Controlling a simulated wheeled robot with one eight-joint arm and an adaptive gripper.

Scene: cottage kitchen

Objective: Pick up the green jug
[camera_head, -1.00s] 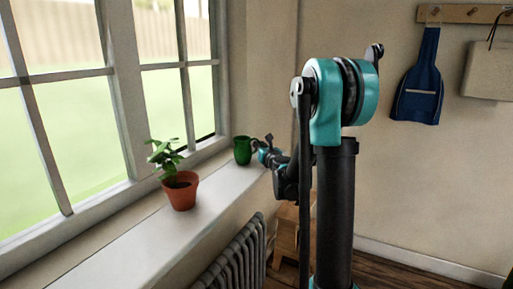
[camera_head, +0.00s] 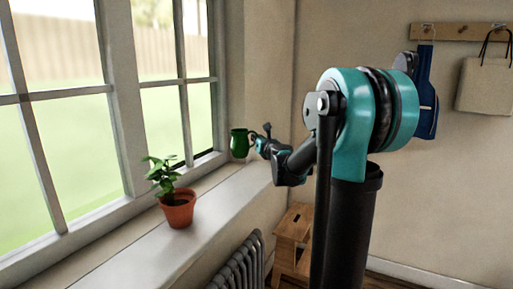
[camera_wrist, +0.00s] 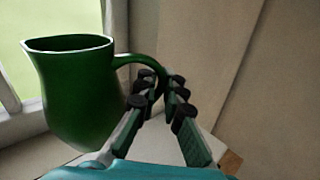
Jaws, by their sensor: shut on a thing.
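The green jug (camera_head: 239,143) is near the far end of the windowsill, by the window frame. In the head view its base looks to be above the sill. In the wrist view the jug (camera_wrist: 75,95) fills the left side, upright, with its handle toward the right. My gripper (camera_wrist: 163,88) is shut on the jug's handle, its dark finger pads on either side of it. In the head view my gripper (camera_head: 257,141) reaches the jug from the right. The exact contact on the handle is partly hidden by the fingers.
A potted plant in a terracotta pot (camera_head: 177,209) stands on the white windowsill (camera_head: 140,244), nearer than the jug. A radiator (camera_head: 238,268) is below the sill. A wooden step stool (camera_head: 292,236) stands on the floor. A blue apron and a bag (camera_head: 484,86) hang at right.

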